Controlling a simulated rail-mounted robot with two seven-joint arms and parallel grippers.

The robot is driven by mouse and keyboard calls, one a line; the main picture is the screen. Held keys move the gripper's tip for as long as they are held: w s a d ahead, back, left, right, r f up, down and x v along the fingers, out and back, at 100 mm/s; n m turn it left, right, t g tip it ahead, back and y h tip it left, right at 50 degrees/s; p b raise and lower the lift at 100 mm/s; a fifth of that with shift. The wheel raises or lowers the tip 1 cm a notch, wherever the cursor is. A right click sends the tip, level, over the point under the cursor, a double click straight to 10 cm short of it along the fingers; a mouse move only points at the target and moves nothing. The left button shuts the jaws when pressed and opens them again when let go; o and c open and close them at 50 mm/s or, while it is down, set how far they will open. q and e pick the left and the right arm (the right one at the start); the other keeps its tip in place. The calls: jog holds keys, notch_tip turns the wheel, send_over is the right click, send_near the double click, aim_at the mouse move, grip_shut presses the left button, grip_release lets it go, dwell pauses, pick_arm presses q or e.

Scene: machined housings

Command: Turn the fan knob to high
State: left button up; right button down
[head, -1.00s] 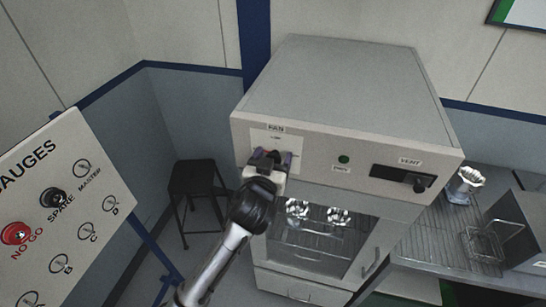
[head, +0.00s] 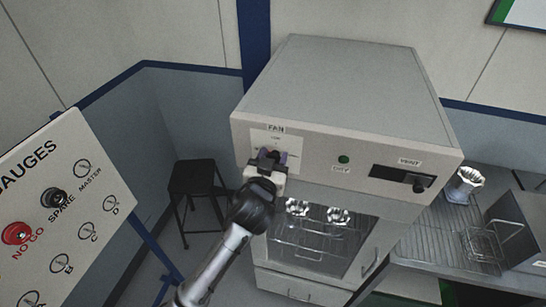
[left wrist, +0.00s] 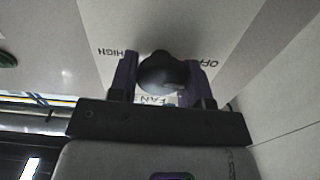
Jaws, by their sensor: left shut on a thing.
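The fan knob is a dark round knob (left wrist: 165,72) on the white dial plate of the grey oven's front panel, under a FAN label (head: 275,128). My left gripper (head: 269,160) is at the panel, shut on the knob, with one finger on each side of it in the left wrist view. That view shows the word HIGH (left wrist: 118,51) to the left of the knob and OFF (left wrist: 207,62) to the right. The gripper mostly hides the knob in the head view, and I cannot tell where its pointer stands. My right gripper is not in view.
The oven's glass door (head: 318,245) is below. A gauge board (head: 95,180) and a black stool (head: 195,181) stand to the left.

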pick_arm(q)
jog(key=m+p, duration=0.2)
jog(key=m, duration=0.2)
jog(key=shift+r, duration=0.15)
jog(key=m+p, duration=0.3)
jog(key=m, duration=0.2)
jog(key=shift+d, duration=0.1)
jog(key=m+p, duration=0.2)
jog(key=m, duration=0.3)
jog(key=shift+f, duration=0.2)
jog(key=m+p, duration=0.2)
jog(key=m, duration=0.2)
jog(key=shift+m+p, duration=0.3)
jog(key=shift+p, duration=0.05)
jog(key=m+p, duration=0.2)
jog(key=m, duration=0.2)
jog(key=shift+f, duration=0.15)
jog(key=m+p, duration=0.2)
jog(key=m, duration=0.3)
jog(key=shift+f, duration=0.1)
jog(key=m, duration=0.3)
jog(key=shift+f+p, duration=0.1)
jog(key=shift+p, duration=0.25)
jog(key=m, duration=0.4)
jog(key=shift+m, duration=0.6)
